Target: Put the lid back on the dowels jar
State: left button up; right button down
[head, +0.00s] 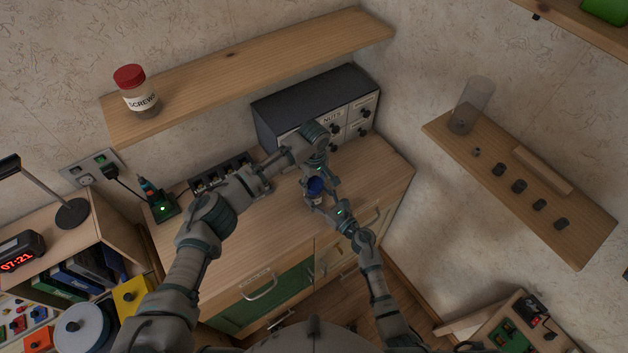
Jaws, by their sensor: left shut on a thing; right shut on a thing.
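A small jar (316,200) is in the middle of the head view, over the wooden worktop near the drawer cabinet. Its label is too small to read. A blue lid (315,185) is at its top; I cannot tell whether it is seated or just above the rim. My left gripper (317,175) reaches in from above and is shut on the blue lid. My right gripper (320,203) comes from the lower right and is shut on the jar, hiding part of it.
A dark drawer cabinet (283,115) stands behind the grippers. A red-lidded screws jar (139,101) sits on the upper shelf (225,70). A right-hand shelf (570,215) holds a clear cylinder (474,100) and several dark pieces. The worktop (245,240) is clear at front left.

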pick_arm(q)
jog(key=m, duration=0.5)
pick_arm(e)
jog(key=shift+s+a, duration=0.1)
pick_arm(q)
jog(key=m, duration=0.3)
jog(key=shift+w, duration=0.1)
jog(key=m, duration=1.3)
jog(key=shift+w, duration=0.1)
jog(key=m, duration=0.2)
jog(key=shift+m, duration=0.4)
jog(key=m, duration=0.6)
jog(key=shift+m, duration=0.3)
pick_arm(e)
jog(key=shift+a, duration=0.1)
pick_arm(q)
jog(key=o, duration=1.2)
jog(key=shift+o, duration=0.8)
